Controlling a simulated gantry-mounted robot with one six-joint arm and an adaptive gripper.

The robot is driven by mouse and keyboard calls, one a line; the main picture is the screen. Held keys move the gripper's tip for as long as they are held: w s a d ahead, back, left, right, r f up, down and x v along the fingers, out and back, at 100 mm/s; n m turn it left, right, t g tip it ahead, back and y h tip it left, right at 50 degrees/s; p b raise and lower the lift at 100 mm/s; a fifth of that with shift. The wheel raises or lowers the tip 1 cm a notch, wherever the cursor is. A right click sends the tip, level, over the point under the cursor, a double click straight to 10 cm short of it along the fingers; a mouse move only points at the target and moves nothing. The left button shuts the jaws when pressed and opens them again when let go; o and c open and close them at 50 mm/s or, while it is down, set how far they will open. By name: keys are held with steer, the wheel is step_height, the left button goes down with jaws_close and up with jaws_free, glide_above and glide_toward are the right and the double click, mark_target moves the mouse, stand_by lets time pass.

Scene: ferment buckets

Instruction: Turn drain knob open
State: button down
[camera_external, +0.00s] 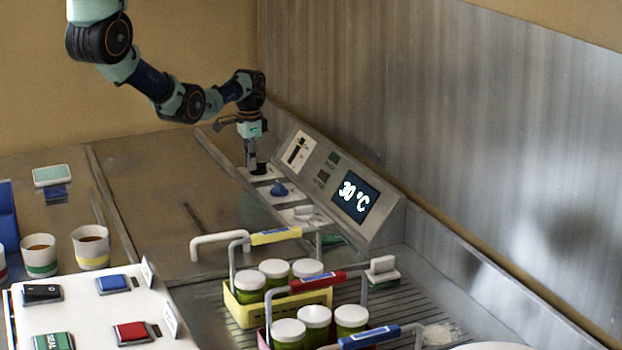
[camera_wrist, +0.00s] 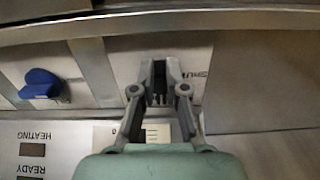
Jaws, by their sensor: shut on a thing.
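My gripper (camera_external: 252,166) points down over the far end of the row of knobs, beside the sloped control panel. It is shut on a black knob (camera_external: 261,168). In the wrist view my gripper's fingers (camera_wrist: 160,72) close around this knob, which is mostly hidden between them, so its turn angle cannot be told. A blue knob (camera_external: 279,189) sits nearer on the same row, apart from the gripper; it also shows at the left of the wrist view (camera_wrist: 39,84). A white knob (camera_external: 303,213) sits nearer still.
The sloped panel (camera_external: 325,220) carries a display (camera_external: 355,197) reading 30 °C. A yellow crate (camera_external: 240,312) with white-lidded jars and a second jar carrier with a red handle (camera_external: 303,281) stand in front. The metal counter (camera_external: 165,200) left of the knobs is mostly clear.

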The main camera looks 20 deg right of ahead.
steer(key=c, duration=1.2)
jaws_free()
step_height(320, 180, up, 12)
